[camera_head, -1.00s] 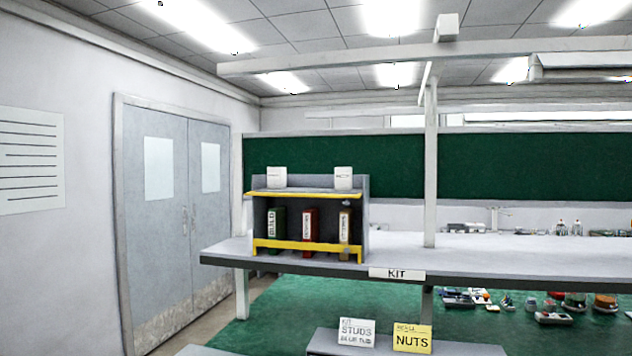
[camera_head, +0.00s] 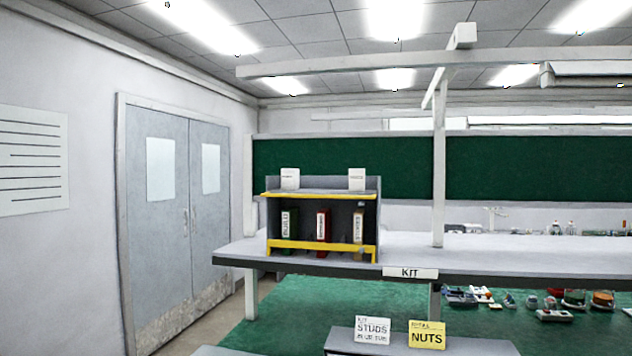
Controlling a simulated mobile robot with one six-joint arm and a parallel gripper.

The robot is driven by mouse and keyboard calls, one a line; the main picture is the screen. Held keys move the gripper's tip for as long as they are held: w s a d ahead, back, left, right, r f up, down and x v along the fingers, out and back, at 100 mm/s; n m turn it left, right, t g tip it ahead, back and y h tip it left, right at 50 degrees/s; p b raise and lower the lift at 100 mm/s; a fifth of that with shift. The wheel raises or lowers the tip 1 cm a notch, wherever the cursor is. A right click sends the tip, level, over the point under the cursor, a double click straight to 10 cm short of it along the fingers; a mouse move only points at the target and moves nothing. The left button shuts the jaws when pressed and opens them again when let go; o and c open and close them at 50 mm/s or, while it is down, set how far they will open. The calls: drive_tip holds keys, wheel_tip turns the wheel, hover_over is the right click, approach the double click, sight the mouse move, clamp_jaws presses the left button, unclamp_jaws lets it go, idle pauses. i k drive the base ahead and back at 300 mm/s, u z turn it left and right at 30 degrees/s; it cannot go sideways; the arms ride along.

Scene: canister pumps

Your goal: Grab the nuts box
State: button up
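A yellow card or box face reading NUTS (camera_head: 427,335) stands at the bottom of the head view, on a grey surface (camera_head: 476,346) below the bench. A white one reading STUDS (camera_head: 373,330) stands just left of it, a small gap apart. Whether the yellow piece is the box itself or only a label, I cannot tell. My gripper is not in view.
A bench (camera_head: 320,268) with a KIT label (camera_head: 410,273) runs across the middle. On it a yellow-edged rack (camera_head: 321,194) holds three upright binders. A post (camera_head: 438,180) rises from the bench. Grey double doors (camera_head: 175,215) are at left. Small items lie on the green area at right.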

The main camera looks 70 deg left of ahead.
sight(357, 176)
drive_tip(key=z, duration=0.25)
drive_tip(key=k, duration=0.2)
drive_tip(key=u, duration=1.85)
drive_tip(key=k, duration=0.2)
drive_tip(key=u, duration=1.35)
drive_tip(key=k, duration=0.65)
drive_tip(key=z, duration=0.45)
drive_tip(key=i, duration=1.2)
drive_tip(key=z, duration=0.1)
